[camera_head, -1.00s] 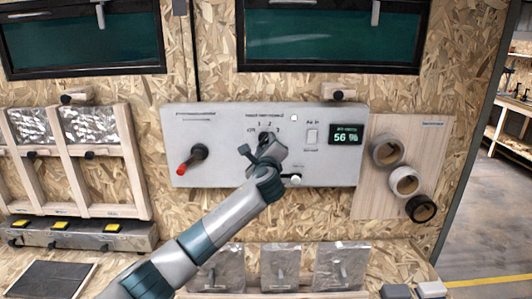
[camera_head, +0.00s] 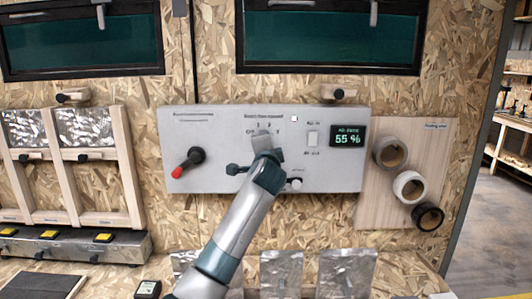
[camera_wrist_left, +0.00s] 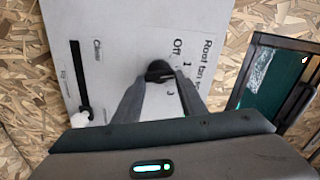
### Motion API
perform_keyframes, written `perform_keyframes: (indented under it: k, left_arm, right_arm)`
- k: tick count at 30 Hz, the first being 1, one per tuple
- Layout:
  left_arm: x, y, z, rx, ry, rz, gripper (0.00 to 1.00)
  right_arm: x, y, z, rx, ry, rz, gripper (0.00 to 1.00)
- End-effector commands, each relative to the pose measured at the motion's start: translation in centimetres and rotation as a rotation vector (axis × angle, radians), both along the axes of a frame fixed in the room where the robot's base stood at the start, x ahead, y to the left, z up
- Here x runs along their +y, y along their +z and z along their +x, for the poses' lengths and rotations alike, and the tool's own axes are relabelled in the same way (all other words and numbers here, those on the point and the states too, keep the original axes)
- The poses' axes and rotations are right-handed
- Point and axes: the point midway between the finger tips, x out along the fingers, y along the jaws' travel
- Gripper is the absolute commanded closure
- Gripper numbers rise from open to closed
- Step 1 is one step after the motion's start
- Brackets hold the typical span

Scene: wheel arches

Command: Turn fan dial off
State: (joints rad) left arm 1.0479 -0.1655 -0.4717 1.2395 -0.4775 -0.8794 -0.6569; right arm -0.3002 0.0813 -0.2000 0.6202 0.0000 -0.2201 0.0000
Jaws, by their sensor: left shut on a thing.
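The grey-white control panel (camera_head: 225,120) is mounted on the chipboard wall. Its roof fan dial (camera_wrist_left: 158,70) is a dark knob beside printed "Off" and number marks in the left wrist view. My left gripper (camera_head: 264,142) covers the dial in the head view. In the wrist view its two fingers (camera_wrist_left: 156,82) close on the dial from both sides. The dial's pointer is hidden, so I cannot tell which mark it points to. My right gripper is in neither view.
A red-tipped lever (camera_head: 188,163) is left of the dial. A white switch (camera_head: 313,138), a display (camera_head: 348,136) reading 55 % and a small white knob (camera_head: 295,184) are to the right. Tape rolls (camera_head: 409,186) hang further right.

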Motion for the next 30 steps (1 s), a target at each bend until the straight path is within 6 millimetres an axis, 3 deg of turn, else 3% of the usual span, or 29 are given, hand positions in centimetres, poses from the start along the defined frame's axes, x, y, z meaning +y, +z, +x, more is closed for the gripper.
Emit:
perform_keyframes:
  k: [18, 30]
  left_arm:
    - [0.1, -0.2, 0.0, 0.005, 0.001, -0.577, 0.85]
    - [0.3, 0.0, 0.0, 0.005, 0.003, -0.790, 0.85]
  right_arm:
    - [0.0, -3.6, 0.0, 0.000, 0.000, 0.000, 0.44]
    - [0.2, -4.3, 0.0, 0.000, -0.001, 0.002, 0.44]
